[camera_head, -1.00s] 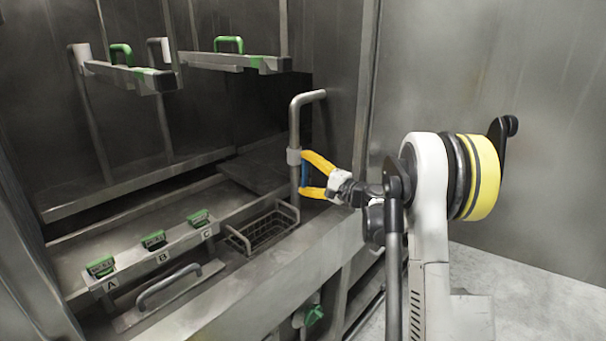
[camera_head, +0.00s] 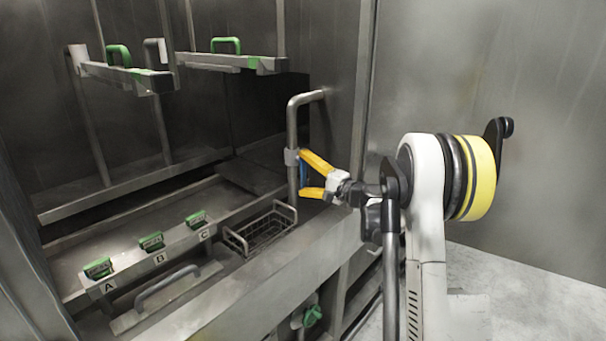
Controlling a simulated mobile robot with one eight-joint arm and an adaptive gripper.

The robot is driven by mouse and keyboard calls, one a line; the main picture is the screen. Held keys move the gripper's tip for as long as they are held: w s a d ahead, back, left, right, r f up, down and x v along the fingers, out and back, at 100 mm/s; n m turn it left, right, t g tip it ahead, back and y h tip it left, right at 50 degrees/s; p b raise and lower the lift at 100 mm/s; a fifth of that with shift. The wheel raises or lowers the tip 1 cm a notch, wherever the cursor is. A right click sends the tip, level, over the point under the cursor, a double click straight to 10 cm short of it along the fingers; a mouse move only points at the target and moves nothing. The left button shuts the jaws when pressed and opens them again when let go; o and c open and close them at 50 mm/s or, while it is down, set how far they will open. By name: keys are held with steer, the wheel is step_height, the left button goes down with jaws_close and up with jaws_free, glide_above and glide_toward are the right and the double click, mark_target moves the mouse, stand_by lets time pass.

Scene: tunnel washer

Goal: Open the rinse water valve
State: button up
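A grey pipe (camera_head: 292,125) stands upright at the washer's right side and bends at the top towards the wall. Contact cannot be made out. A green valve knob (camera_head: 312,315) shows low under the front ledge, well below my gripper.
Green clips (camera_head: 152,241) sit on a bar marked A, B and C. A wire basket (camera_head: 262,232) stands left of the pipe. Rails with green handles (camera_head: 226,46) hang above. A steel wall (camera_head: 500,80) stands at right, with free floor (camera_head: 530,290) below.

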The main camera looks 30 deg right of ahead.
steer(key=v, duration=1.2)
steer(key=s+a+n+g, duration=0.3)
steer(key=a, duration=0.7)
steer(key=s+a+n+g, duration=0.3)
steer(key=s+a+g, duration=0.1)
steer(key=a, duration=0.7)
steer(key=s+a+f+n+g+h, duration=0.1)
steer(key=s+a+f+n+h, duration=0.1)
steer(key=s, duration=0.9)
steer(key=s+a+f+n+g+h, duration=0.1)
steer(key=s+a+n+h, duration=0.3)
steer(key=s, duration=0.6)
steer(key=shift+s+a+f+n+g, duration=0.35)
steer(key=shift+f+n, duration=0.2)
steer(key=shift+n, duration=0.35)
